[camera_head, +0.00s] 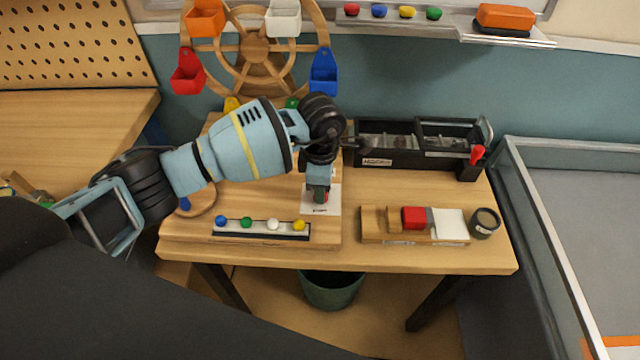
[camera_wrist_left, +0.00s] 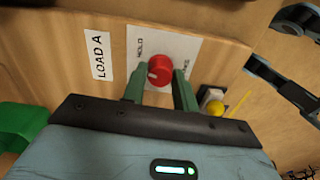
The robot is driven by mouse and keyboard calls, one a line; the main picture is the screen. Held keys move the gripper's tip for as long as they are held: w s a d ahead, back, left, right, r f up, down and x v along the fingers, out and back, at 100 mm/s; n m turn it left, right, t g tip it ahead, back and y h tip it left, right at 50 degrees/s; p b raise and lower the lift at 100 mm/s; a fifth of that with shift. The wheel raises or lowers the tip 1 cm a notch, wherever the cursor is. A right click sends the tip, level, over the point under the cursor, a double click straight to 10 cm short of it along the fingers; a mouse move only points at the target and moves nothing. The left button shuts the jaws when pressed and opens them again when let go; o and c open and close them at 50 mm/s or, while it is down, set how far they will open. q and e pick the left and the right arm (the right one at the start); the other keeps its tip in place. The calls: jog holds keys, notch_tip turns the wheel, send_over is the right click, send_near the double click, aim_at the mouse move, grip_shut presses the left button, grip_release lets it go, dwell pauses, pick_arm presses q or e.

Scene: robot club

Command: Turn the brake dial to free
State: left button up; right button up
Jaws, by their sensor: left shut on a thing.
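The brake dial (camera_wrist_left: 159,70) is a round red knob with a pale mark on its lower left side. It sits on a white card (camera_wrist_left: 183,47); the word at the card's left reads HOLD, and the word at its right is partly hidden. My left gripper (camera_wrist_left: 160,88) has its green fingers on both sides of the dial, shut on it. In the head view my left gripper (camera_head: 319,192) points down onto the white card (camera_head: 318,209) on the table, and the dial is mostly hidden. My right gripper is not in view.
A wooden wheel with coloured buckets (camera_head: 255,48) stands behind my arm. A strip with coloured balls (camera_head: 262,230) lies in front. A LOAD A label (camera_wrist_left: 98,55) is beside the card.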

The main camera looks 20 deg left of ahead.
pick_arm(q)
jog(key=n, duration=0.2)
jog(key=n+p, duration=0.2)
jog(key=n, duration=0.1)
jog(key=shift+r+n, duration=0.25)
jog(key=shift+n, duration=0.05)
jog(key=n+p, duration=0.1)
jog(key=n, duration=0.2)
jog(key=shift+f, duration=0.1)
jog(key=shift+n+p, duration=0.35)
jog(key=shift+n, duration=0.15)
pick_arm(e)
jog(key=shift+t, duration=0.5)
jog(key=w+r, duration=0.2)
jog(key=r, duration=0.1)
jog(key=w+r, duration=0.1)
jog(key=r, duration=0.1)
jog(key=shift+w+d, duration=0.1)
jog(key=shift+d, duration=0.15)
pick_arm(q)
jog(key=shift+f, duration=0.1)
jog(key=o, duration=1)
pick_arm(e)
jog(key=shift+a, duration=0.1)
